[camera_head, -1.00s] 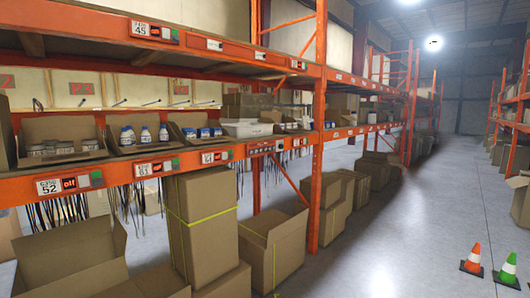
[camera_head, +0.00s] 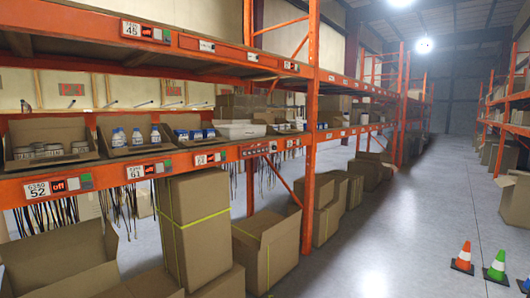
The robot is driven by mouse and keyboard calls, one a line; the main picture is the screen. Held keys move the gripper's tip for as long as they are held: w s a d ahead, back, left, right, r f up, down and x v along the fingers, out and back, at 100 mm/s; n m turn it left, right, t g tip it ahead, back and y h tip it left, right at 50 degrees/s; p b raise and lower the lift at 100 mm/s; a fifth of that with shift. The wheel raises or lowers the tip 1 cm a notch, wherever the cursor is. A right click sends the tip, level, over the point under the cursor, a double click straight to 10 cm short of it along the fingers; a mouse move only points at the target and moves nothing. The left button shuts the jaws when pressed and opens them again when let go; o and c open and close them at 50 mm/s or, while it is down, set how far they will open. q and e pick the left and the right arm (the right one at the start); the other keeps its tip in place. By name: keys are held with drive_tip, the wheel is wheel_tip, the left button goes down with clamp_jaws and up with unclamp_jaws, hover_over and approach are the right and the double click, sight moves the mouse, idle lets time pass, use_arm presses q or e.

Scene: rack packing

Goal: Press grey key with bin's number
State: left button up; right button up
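Several label panels with small keys run along the orange rack beam. The panel marked 52 (camera_head: 60,187) is at the left, with a red "off" display and a small green and grey key block (camera_head: 85,181). A second panel (camera_head: 150,170) reads about 61 and also has a red display. A third panel (camera_head: 209,158) sits further right, its number too small to read. A panel marked 45 (camera_head: 146,32) is on the upper beam. Open cardboard bins stand above the lower panels: one with grey round items (camera_head: 52,150), one with white bottles (camera_head: 137,137). Neither gripper shows.
Cardboard boxes (camera_head: 193,230) stand on the floor under the shelf, and dark cables hang below the beam. An orange upright (camera_head: 310,130) divides the rack. The aisle floor (camera_head: 390,230) is open, with an orange cone (camera_head: 463,257) and a green cone (camera_head: 495,266) at right.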

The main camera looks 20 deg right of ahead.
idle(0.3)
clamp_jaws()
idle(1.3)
